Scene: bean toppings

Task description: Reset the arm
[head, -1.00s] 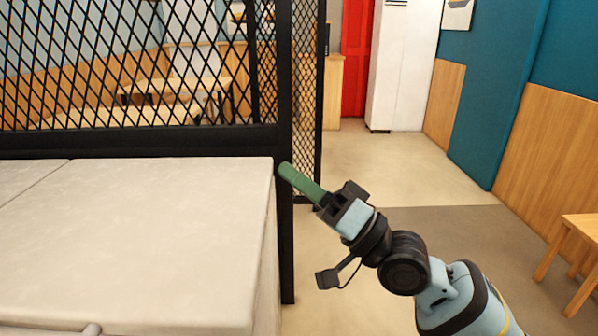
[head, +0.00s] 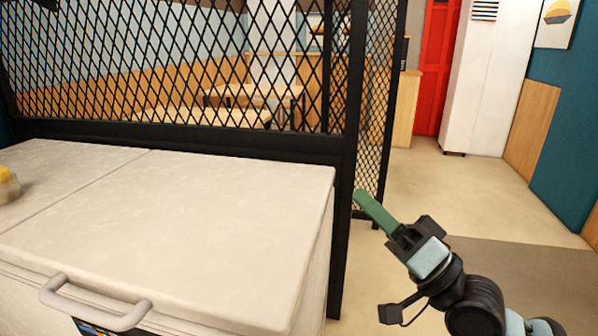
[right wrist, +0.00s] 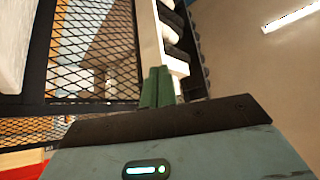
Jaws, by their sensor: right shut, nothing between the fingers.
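My right gripper (head: 374,211) is raised in the head view, to the right of the white chest (head: 200,215) and its lid. Its green fingers are together and hold nothing. They point up and to the left, in front of the dark mesh partition's post. The right wrist view also shows the closed green fingers (right wrist: 158,86). My left gripper is not in the head view.
The white chest has a grey handle (head: 95,305) on its front. A black mesh partition (head: 220,70) stands behind it. A small container with yellow contents (head: 6,182) is at the far left. Open floor (head: 460,195) lies to the right, toward a red door (head: 435,70) and a white cabinet (head: 487,90).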

